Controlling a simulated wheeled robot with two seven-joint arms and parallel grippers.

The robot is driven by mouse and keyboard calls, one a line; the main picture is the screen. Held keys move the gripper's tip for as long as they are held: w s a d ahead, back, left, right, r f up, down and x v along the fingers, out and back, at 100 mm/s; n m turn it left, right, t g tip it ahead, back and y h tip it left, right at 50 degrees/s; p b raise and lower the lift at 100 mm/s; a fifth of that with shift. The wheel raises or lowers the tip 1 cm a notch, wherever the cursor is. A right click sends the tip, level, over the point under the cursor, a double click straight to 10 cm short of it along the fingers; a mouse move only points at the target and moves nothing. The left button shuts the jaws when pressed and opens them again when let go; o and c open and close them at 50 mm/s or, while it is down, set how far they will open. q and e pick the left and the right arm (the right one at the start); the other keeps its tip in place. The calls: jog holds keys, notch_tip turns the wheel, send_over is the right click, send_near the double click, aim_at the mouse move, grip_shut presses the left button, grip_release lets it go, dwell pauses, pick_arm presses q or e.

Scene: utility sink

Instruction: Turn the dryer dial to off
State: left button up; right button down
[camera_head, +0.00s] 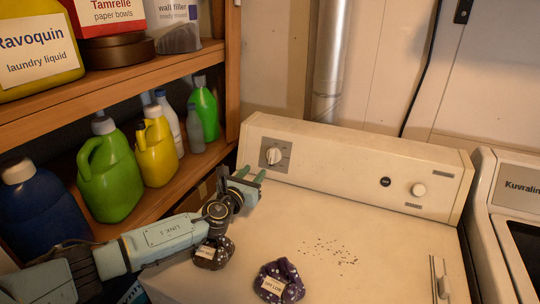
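The dryer (330,215) is a cream machine with a raised control panel along its back. A round white dial (273,156) sits on a grey plate at the panel's left end. Its markings are too small to read. My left gripper (252,174) is just below and left of this dial, apart from it as far as I can see. Its two greenish fingers are spread and nothing shows between them. A second white knob (418,190) and a black button (385,182) are on the panel's right part. My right gripper is not in view.
Two dark dotted cloth bundles, one in front (279,282) and one beside my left arm (212,253), lie on the dryer top with dark specks. Wooden shelves (165,208) with bottles stand left. Another machine (515,210) stands right. The dryer top's middle is mostly clear.

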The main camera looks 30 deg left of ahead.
aim_at(272, 151)
pick_arm(q)
jog(key=w+b, duration=0.1)
jog(key=w, duration=0.2)
jog(key=w+b, duration=0.2)
jog(key=w, duration=0.2)
jog(key=w+b, duration=0.1)
jog(key=w, duration=0.3)
jog(key=shift+w+a+f, duration=0.15)
jog(key=shift+a, duration=0.1)
jog(key=shift+w+b, duration=0.5)
jog(key=shift+c, duration=0.2)
grip_shut()
